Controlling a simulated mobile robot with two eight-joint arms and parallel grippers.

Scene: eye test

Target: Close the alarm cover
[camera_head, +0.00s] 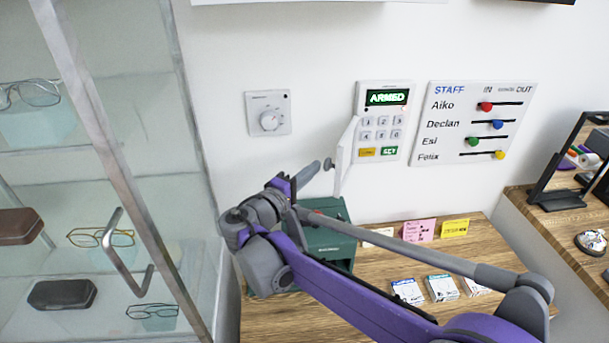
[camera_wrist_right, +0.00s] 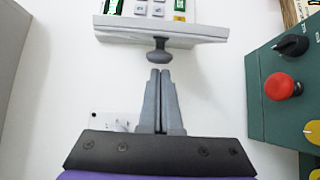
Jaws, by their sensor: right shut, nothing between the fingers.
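The alarm panel (camera_head: 383,128) is on the white wall, its green display reading ARMED above a keypad. Its white cover (camera_head: 345,155) stands open, sticking out from the panel's left side. A dark knob (camera_head: 328,164) is on the cover's outer face. In the right wrist view the cover (camera_wrist_right: 185,30) shows nearly edge-on, with the knob (camera_wrist_right: 159,50) toward my fingers. My right gripper (camera_head: 311,173) is shut and empty. Its fingertips (camera_wrist_right: 160,72) point at the knob, with a very small gap between them. My left gripper is not in view.
A thermostat dial (camera_head: 268,113) is left of the panel, and a staff board (camera_head: 473,122) right of it. A green box (camera_head: 330,248) with a red button (camera_wrist_right: 280,87) stands on the wooden counter (camera_head: 385,283) below. A glass cabinet (camera_head: 110,110) fills the left side.

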